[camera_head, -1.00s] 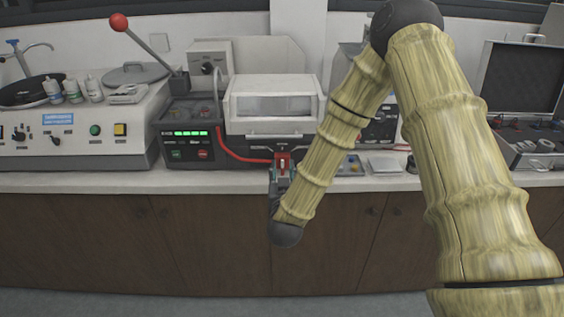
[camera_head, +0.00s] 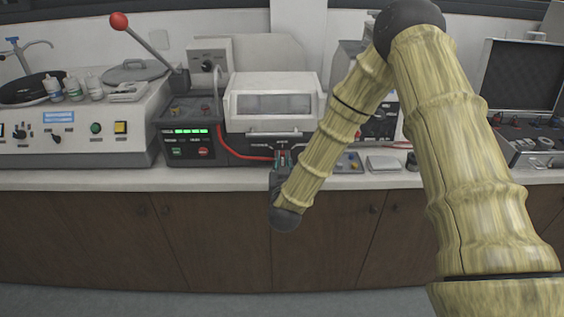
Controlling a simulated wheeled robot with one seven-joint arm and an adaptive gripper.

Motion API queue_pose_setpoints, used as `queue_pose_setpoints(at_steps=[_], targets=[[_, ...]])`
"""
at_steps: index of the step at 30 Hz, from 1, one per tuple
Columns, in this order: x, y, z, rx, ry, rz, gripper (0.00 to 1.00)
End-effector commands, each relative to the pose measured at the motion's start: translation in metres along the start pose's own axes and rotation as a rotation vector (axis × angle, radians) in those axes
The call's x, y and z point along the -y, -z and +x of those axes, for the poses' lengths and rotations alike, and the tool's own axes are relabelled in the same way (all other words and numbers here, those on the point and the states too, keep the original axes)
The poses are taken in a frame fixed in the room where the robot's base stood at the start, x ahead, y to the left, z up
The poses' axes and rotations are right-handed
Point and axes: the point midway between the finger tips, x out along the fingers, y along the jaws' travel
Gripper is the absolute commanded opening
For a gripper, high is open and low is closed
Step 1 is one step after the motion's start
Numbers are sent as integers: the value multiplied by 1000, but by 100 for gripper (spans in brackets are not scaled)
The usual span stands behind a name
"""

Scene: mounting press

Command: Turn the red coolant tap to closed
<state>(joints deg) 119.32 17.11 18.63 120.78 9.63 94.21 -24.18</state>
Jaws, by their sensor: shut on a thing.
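The red coolant tap (camera_head: 283,157) is at the front of the press, at the right end of a red hose. Only a small red part of it shows between my fingers; its handle angle cannot be made out. My gripper (camera_head: 283,162) reaches up to it from below and in front, at the counter's front edge. Its fingers are shut on the tap. The dark wrist below and my arm on the right hide part of the area around it.
The mounting press (camera_head: 272,103) has a pale hood. A control box (camera_head: 188,140) with green lights and a red-knobbed lever (camera_head: 119,21) stands to its left. A grinder-polisher (camera_head: 75,130) is farther left. An open case (camera_head: 520,85) is at the right. Brown cabinets (camera_head: 220,235) lie below.

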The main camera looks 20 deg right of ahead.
Motion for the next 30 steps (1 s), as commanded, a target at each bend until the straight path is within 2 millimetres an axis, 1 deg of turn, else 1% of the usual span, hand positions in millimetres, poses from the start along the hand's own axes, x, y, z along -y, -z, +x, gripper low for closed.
queue_pose_setpoints(at_steps=[8,14,30], targets=[[1,0,0,0,0,-26,0],[3,0,0,0,2,-111,0],[14,-4,-1,-1,3,-517,0]])
